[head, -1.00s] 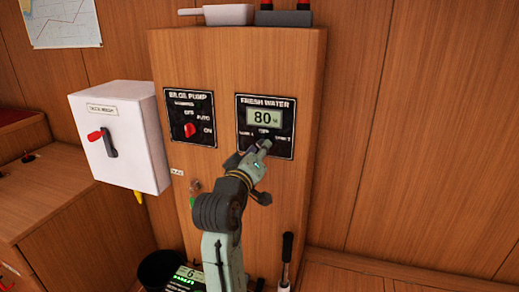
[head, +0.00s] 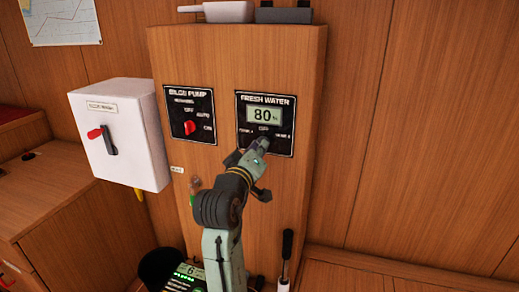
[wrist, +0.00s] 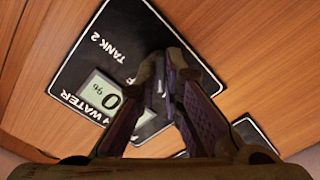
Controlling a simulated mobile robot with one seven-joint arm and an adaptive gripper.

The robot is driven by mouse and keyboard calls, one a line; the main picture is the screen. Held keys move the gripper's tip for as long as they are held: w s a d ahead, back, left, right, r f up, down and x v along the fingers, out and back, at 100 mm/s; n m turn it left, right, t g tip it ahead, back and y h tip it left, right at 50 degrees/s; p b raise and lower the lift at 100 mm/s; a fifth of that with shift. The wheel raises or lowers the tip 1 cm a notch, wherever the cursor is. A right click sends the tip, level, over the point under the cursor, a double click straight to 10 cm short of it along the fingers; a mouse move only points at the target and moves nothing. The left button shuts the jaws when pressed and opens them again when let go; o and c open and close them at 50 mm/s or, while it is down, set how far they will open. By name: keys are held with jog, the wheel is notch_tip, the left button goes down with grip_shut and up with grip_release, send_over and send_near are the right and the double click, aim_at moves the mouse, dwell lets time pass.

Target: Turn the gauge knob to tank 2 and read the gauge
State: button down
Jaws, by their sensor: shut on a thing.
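The fresh water panel (head: 281,146) is a black plate on the wooden column, with a small gauge display (head: 265,115) that reads 80 %. Tank labels lie below the display on either side; "TANK 2" is readable in the wrist view, where the panel (wrist: 75,70) appears tilted and the display (wrist: 98,92) is partly covered by a finger. My gripper (head: 262,144) is at the lower middle of the panel, shut on the gauge knob. The knob is hidden by the fingers in the head view, and I cannot tell which way it points. My gripper (wrist: 163,72) also fills the middle of the wrist view.
The bilge pump panel (head: 189,115) with a red knob is just left of the fresh water panel. A white switch box (head: 120,140) with a red-tipped handle is further left. A black-handled lever (head: 287,247) stands low on the right. The wall at right is bare.

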jog(key=shift+m, duration=0.3)
jog(key=shift+a+m+b, duration=0.1)
jog(key=shift+m+b, duration=3.7)
jog(key=shift+m, duration=4.8)
jog(key=c, duration=1.7)
grip_release()
